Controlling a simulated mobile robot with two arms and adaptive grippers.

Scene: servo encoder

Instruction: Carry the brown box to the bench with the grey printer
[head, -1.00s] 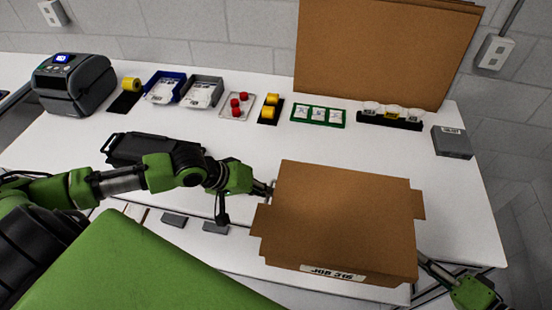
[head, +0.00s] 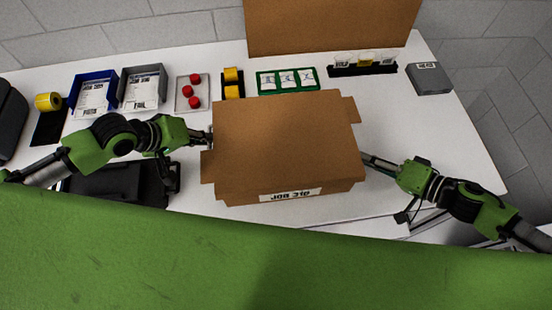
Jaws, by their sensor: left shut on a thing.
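The brown box (head: 285,140), closed with a label on its front face, is in the middle of the head view, over the white bench (head: 425,130). Whether its underside touches the bench is hidden. My left gripper (head: 207,138) is shut on the box's left side. The dark grey printer (head: 10,115) stands on this bench, cut off by the left picture edge.
Behind the box are a green tray (head: 265,82), red knobs on a plate (head: 192,92), a blue bin (head: 80,80), a grey bin (head: 130,80) and a black rack (head: 362,70). A black case (head: 120,185) lies under my left arm. Bench right of the box is fairly clear.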

